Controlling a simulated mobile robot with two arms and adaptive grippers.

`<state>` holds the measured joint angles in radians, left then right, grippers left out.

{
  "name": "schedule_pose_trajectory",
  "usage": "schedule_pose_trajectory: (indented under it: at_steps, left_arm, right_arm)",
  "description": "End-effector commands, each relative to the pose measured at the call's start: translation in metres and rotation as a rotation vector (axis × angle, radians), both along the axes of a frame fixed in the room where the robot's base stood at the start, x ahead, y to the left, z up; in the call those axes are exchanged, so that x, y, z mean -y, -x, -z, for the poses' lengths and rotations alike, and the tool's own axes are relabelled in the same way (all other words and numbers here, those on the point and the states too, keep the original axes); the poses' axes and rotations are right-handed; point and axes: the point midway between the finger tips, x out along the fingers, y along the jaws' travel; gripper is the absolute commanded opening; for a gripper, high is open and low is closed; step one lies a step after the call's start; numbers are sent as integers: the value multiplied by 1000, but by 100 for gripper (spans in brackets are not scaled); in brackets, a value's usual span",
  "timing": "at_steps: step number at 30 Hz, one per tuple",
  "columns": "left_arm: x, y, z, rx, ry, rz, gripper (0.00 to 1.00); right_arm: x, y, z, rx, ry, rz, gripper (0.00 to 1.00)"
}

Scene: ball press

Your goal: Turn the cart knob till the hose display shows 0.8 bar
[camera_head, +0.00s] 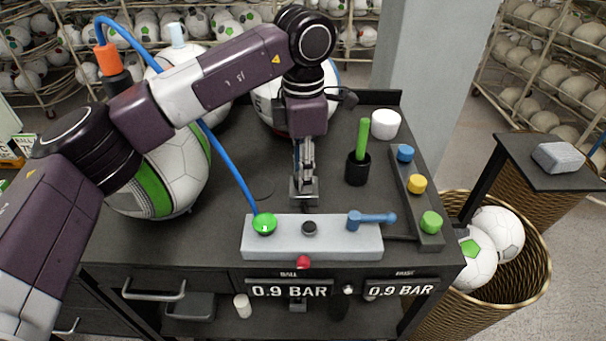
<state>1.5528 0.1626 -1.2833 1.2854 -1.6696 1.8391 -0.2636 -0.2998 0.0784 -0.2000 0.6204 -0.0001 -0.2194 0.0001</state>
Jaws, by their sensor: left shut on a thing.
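The grey control box (270,243) lies along the cart's front edge. On its top are a lit green button (264,224), a black round knob (309,228) and a blue lever (371,217). A red knob (303,262) sits at its front. Two displays below, the ball display (290,291) and the right-hand display (401,290), each read 0.9 BAR. My left gripper (304,196) points down just behind the black knob in the picture. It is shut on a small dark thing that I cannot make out. My right gripper is out of view.
A blue hose (222,160) runs down to the box. Soccer balls stand behind and left. A black cup with a green stick (361,140) and a button strip (430,240) stand right. A ball basket (530,285) is beside the cart.

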Motion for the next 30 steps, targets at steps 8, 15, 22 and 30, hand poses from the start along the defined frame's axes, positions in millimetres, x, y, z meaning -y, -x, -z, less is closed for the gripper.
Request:
schedule_pose_trajectory:
  at_steps: [8, 15, 22, 30]
  left_arm:
    - [0, -1, -2, 6, 3, -34, 4]
    - [1, -1, -3, 6, 3, -34, 4]
    - [0, -1, -2, 5, 2, -33, 46]
    - [0, -1, -2, 2, 1, -33, 46]
  right_arm:
    - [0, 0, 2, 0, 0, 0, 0]
    - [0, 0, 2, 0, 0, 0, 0]
    - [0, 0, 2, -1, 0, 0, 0]
    - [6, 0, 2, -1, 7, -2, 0]
